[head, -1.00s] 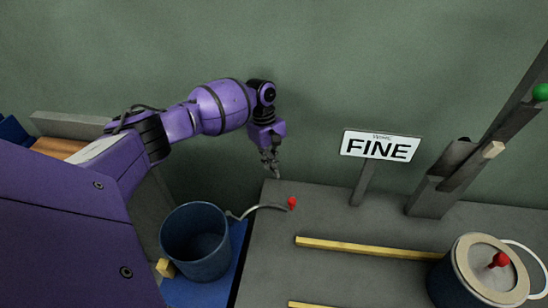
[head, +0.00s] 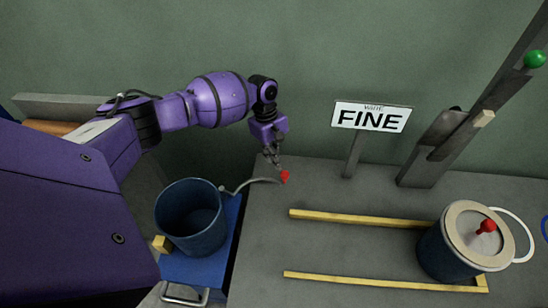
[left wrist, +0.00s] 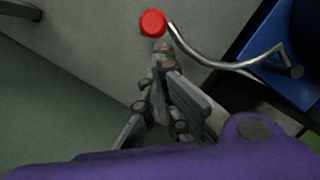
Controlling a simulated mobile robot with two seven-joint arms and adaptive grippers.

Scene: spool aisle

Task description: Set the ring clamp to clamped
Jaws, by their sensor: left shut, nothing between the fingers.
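A curved metal lever with a red ball knob (head: 285,176) reaches from beside the blue bucket over the grey bench top; I take it for the ring clamp's handle. In the left wrist view the red knob (left wrist: 153,23) is just beyond my fingertips, with the bent lever (left wrist: 215,62) running right toward a blue surface. My left gripper (head: 278,164) is shut and empty, pointing down beside the knob. In the left wrist view its fingertips (left wrist: 163,48) are very close to the knob; I cannot tell whether they touch. My right gripper is out of view.
The blue bucket (head: 190,218) stands on a blue platform (head: 198,270) left of the bench. A sign reading FINE (head: 371,117) and a slanted post with a green ball (head: 535,59) stand behind. A lidded drum (head: 447,250) sits by yellow rails (head: 365,218) at right.

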